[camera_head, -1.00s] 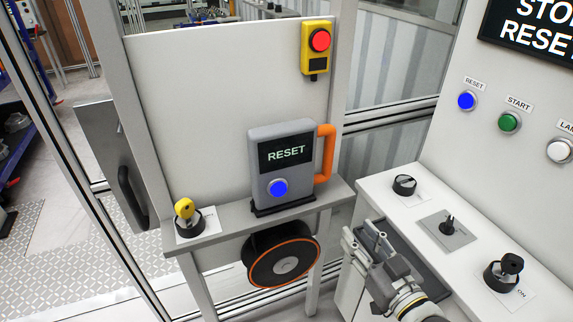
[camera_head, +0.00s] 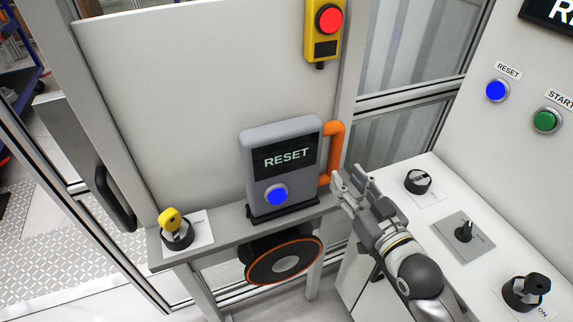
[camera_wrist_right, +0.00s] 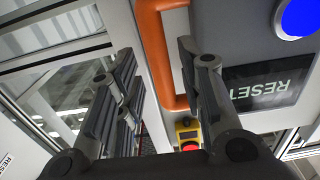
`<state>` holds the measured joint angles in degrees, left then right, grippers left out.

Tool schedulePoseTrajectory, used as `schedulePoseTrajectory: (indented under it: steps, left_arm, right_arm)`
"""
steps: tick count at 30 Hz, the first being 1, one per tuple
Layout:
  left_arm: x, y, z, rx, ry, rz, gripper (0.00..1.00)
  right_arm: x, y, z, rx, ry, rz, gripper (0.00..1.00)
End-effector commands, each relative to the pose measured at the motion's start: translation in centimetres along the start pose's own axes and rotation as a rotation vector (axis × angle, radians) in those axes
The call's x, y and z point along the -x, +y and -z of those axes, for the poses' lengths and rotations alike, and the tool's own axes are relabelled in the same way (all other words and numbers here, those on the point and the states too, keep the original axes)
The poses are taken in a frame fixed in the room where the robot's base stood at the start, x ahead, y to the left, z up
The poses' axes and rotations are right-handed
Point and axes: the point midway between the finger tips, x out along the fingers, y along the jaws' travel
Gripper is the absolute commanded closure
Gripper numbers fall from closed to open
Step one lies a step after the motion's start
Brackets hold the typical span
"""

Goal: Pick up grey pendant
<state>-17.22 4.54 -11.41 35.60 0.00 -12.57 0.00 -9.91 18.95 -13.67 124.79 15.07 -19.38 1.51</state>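The grey pendant (camera_head: 283,168) stands upright on a narrow grey shelf. It has a dark RESET screen, a blue button and an orange handle (camera_head: 335,152) on its right side. My right gripper (camera_head: 352,178) is open and empty, just right of the handle's lower part. In the right wrist view the pendant (camera_wrist_right: 229,55) fills the upper right, upside down. There the orange handle (camera_wrist_right: 160,45) shows between the two spread fingers of my right gripper (camera_wrist_right: 157,65); I cannot tell if they touch it. My left gripper is not in view.
The shelf (camera_head: 222,238) also carries a yellow-handled switch (camera_head: 172,220) at left. A black reel with an orange rim (camera_head: 284,262) hangs below. A white console (camera_head: 405,212) with several knobs lies right. A yellow box with a red button (camera_head: 323,28) is above.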

Motion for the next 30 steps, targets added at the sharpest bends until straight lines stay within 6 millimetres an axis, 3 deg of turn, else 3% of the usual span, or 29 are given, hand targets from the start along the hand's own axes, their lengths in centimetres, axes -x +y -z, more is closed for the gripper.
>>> schedulePoseTrajectory:
  steps: [6, 17, 22, 30]
  left_arm:
    - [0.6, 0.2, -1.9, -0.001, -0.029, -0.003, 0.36]
    - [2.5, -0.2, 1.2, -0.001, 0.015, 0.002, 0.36]
    - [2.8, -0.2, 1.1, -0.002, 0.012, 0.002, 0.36]
    - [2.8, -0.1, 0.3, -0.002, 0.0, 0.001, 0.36]
  right_arm:
    - [-1.9, 0.0, 0.1, 0.001, 0.001, 0.0, 0.65]
    - [-5.6, 0.4, 0.7, 0.001, 0.0, 0.0, 0.65]
    - [-7.0, 0.3, 0.4, 0.001, -0.001, 0.001, 0.65]
    - [-7.1, 0.3, 0.3, 0.001, -0.001, 0.001, 0.65]
